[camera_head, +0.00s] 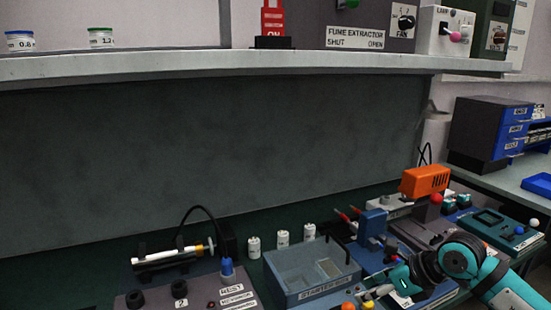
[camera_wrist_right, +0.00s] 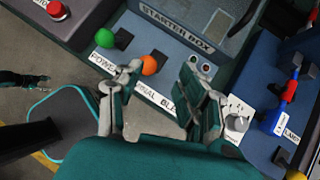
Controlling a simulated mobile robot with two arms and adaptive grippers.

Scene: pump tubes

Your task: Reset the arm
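My right gripper (camera_head: 372,285) is at the lower right in the head view, just right of the starter box (camera_head: 312,275). In the right wrist view the right gripper (camera_wrist_right: 162,75) has its two fingers apart, with nothing between them. The starter box (camera_wrist_right: 185,30) lies past the fingertips there, with a green button (camera_wrist_right: 105,38) and an orange button (camera_wrist_right: 149,65) on its front. A small dark part (camera_wrist_right: 25,79) at the left edge of the wrist view looks like my left gripper; its fingers are too small to read. The head view shows no left gripper.
An orange box-shaped device (camera_head: 425,181) stands behind my right arm. White small bottles (camera_head: 282,238) stand behind the starter box. A tube in a holder (camera_head: 165,258) is at the left. A shelf (camera_head: 250,62) runs above the bench. A red button (camera_wrist_right: 57,10) is at the wrist view's top left.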

